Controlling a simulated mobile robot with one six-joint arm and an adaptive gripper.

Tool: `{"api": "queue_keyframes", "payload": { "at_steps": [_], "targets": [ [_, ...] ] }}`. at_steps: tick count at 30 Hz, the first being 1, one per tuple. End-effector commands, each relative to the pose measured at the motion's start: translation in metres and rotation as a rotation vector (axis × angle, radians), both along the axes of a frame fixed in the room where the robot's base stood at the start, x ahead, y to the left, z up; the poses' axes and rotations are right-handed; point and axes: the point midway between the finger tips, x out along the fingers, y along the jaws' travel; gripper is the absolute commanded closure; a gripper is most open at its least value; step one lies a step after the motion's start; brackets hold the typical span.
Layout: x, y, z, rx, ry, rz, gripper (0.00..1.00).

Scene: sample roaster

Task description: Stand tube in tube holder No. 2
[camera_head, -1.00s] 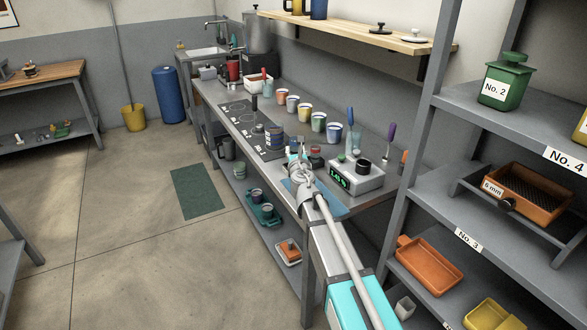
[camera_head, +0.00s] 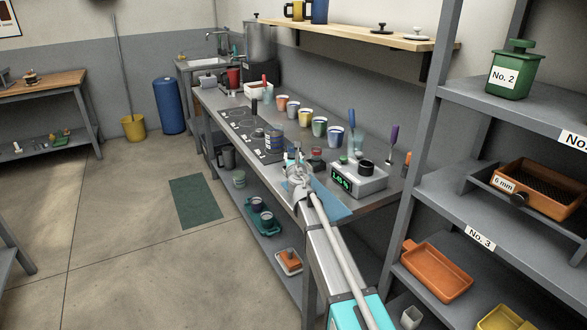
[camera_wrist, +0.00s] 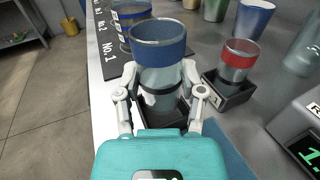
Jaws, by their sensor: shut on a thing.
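A clear tube with a wide blue band (camera_wrist: 158,68) stands upright between the two fingers of my gripper (camera_wrist: 161,93) in the wrist view. My gripper is shut on it, below the band. A dark square holder (camera_wrist: 180,116) shows around and below the tube's lower end. The tube's bottom is hidden, so I cannot tell whether it rests in the holder. A red-banded tube (camera_wrist: 238,60) stands in another dark holder (camera_wrist: 229,92) to the right. In the head view, my gripper (camera_head: 297,172) is over the front part of the bench.
A scale with a green display (camera_head: 358,181) stands right of my gripper. A black hob (camera_head: 254,135) marked with numbers and a row of coloured cups (camera_head: 305,117) lie beyond it. A blue mat (camera_head: 330,205) lies by my arm. Shelves (camera_head: 480,200) stand at the right.

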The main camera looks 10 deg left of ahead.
Motion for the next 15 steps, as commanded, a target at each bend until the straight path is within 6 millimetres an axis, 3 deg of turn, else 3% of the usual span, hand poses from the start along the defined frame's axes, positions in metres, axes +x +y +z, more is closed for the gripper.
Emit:
{"api": "queue_keyframes", "payload": {
  "at_steps": [8, 15],
  "targets": [
    [0.001, 0.0, -0.002, 0.0, 0.0, -0.001, 0.98],
    [0.009, 0.001, -0.019, 0.0, 0.0, -0.001, 0.98]
  ]
}}
